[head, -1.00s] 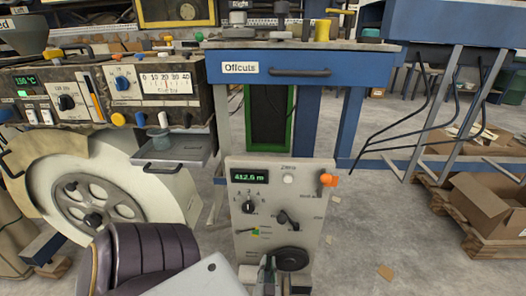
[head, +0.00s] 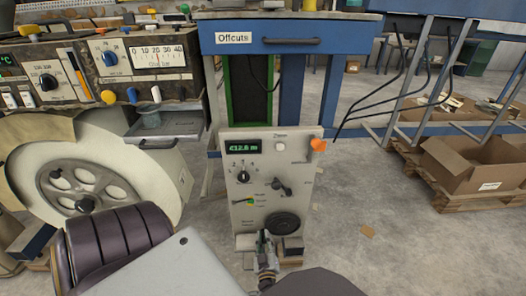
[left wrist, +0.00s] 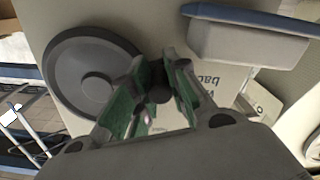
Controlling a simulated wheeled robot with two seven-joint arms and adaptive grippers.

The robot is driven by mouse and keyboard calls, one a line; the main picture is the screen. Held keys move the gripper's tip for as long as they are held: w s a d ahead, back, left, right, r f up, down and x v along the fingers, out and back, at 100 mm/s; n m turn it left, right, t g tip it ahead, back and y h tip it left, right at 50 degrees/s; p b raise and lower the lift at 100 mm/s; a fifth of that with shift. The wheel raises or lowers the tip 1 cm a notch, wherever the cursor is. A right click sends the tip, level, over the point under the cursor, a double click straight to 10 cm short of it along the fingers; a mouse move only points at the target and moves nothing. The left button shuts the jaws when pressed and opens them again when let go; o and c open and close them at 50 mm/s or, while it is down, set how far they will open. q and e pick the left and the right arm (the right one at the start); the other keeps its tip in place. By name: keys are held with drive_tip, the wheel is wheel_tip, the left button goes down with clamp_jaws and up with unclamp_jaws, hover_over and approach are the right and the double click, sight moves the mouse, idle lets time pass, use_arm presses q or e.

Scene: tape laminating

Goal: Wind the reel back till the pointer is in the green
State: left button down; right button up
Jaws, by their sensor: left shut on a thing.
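A grey control panel (head: 233,180) stands upright with a lit green display (head: 243,146) near its top. A small dial (head: 256,202) at its left middle shows a patch of green; where its pointer rests is too small to read. A dark round wheel (head: 283,224) sits low on the panel and also shows as a grey disc in the left wrist view (left wrist: 85,82). My left gripper (head: 264,240) is at the wheel's lower left. In the left wrist view its green-padded fingers are closed around a dark knob (left wrist: 160,93), partly hidden. My right gripper is out of view.
A blue bench with an offcuts drawer (head: 265,38) stands behind the panel. A large white reel machine (head: 85,165) is at the left. An open cardboard box (head: 475,165) rests on a pallet at the right. The floor right of the panel is mostly clear.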

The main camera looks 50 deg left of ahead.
use_arm(q)
drive_tip(key=shift+f+n, duration=0.5)
drive_tip(key=shift+f, duration=0.1)
drive_tip(key=c, duration=1.3)
unclamp_jaws()
drive_tip(key=shift+w+d+r, duration=0.1)
drive_tip(key=shift+r, duration=4.95)
drive_tip(key=shift+g, duration=0.3)
